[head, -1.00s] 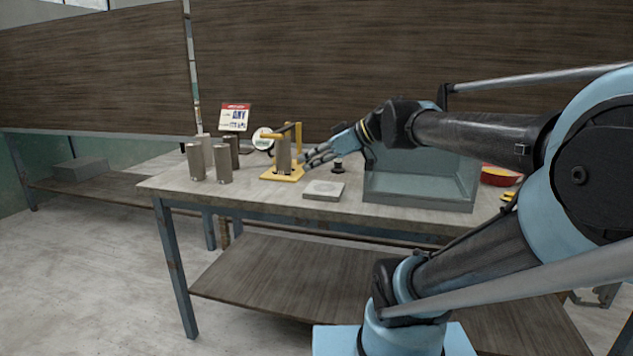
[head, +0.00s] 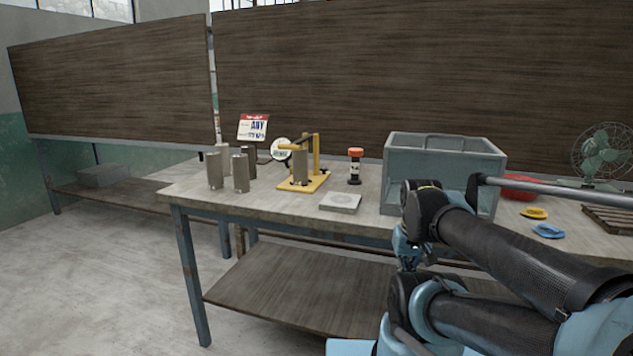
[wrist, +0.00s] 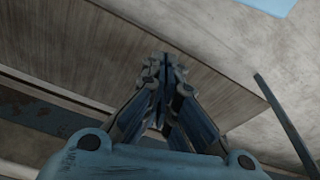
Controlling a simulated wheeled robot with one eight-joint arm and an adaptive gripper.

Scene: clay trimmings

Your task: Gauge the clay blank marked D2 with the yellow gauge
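The yellow gauge (head: 316,162) stands on the table, with a yellow base, a post and a round white dial (head: 281,150) at its left. Several similar blanks, including a front one (head: 240,173) and a left one (head: 214,170), stand upright left of the gauge. I cannot read a D2 mark on any of them. My gripper (wrist: 161,72) has its fingers together with nothing seen between them. In the head view it is low, at the table's front edge, well right of the gauge and partly hidden by my arm.
A flat grey slab (head: 340,202) lies in front of the gauge. A grey open-topped bin (head: 440,150) stands behind my arm. A red and white sign (head: 252,128) stands behind the blanks.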

